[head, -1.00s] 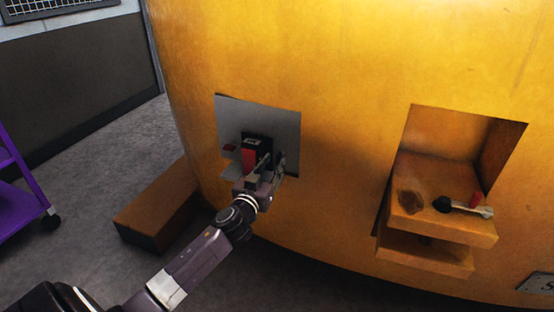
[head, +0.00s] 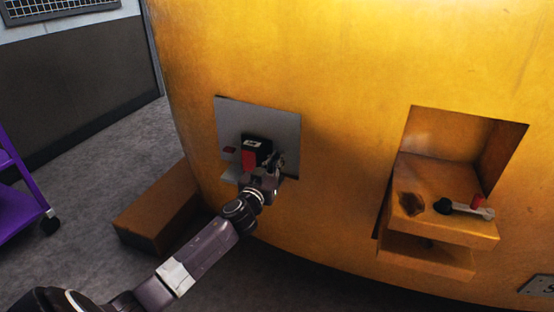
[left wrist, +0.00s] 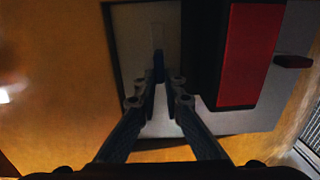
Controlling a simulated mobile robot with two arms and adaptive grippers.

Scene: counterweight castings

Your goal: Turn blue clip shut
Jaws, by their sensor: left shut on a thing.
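The blue clip (left wrist: 158,63) shows in the left wrist view as a small dark blue piece on a pale grey plate. My left gripper (left wrist: 158,78) is shut on it, with the fingertips close together around its near end. In the head view my left gripper (head: 276,163) is at the right side of a black-and-red block, in front of the grey plate (head: 277,122) set in the yellow casting. The clip is hidden or too small to make out in the head view. My right gripper is not in view.
The black block with a red face (head: 249,160) stands close beside my left gripper. A small red piece (head: 230,150) sits left of it. A brown box (head: 158,205) lies on the floor.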

